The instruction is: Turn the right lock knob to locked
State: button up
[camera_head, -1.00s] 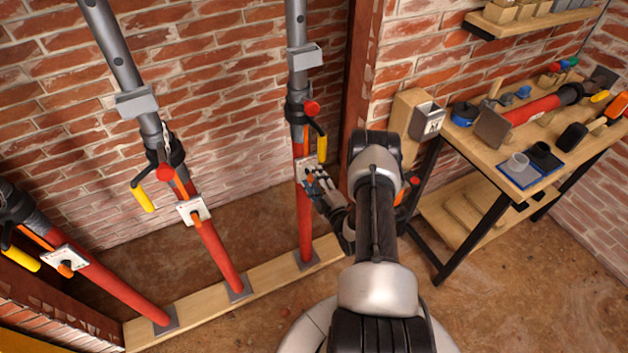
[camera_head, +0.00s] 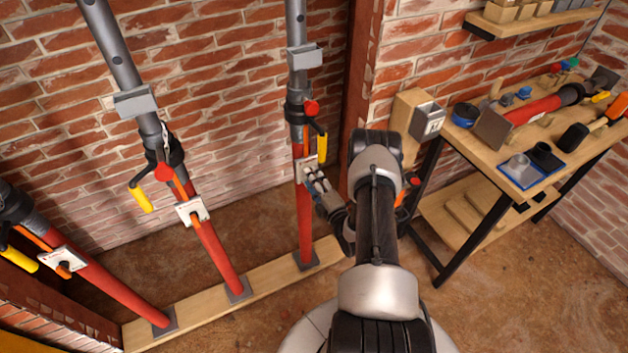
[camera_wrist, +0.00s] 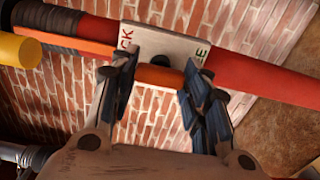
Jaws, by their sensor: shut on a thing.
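The right prop (camera_head: 304,220) is a red tube standing by the brick wall, with a white label plate (camera_head: 302,172) partway up. The plate (camera_wrist: 165,40) also shows in the wrist view, with the letters "CK" at its left end and "EE" at its right. My gripper (camera_head: 315,180) is at this plate. In the wrist view, my gripper (camera_wrist: 160,82) has a fingertip on each side of the orange lock knob (camera_wrist: 160,76) and is shut on it. The fingers hide the knob's ends, and I cannot tell its exact setting.
A middle prop (camera_head: 218,255) and a left prop (camera_head: 110,288) stand to the left, with similar plates and yellow handles. A yellow handle (camera_head: 322,148) hangs just above my gripper and also shows in the wrist view (camera_wrist: 20,48). A workbench (camera_head: 480,150) stands right.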

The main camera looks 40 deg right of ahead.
jog(key=o, duration=1.1)
jog(key=shift+c, duration=0.2)
jog(key=v, duration=1.2)
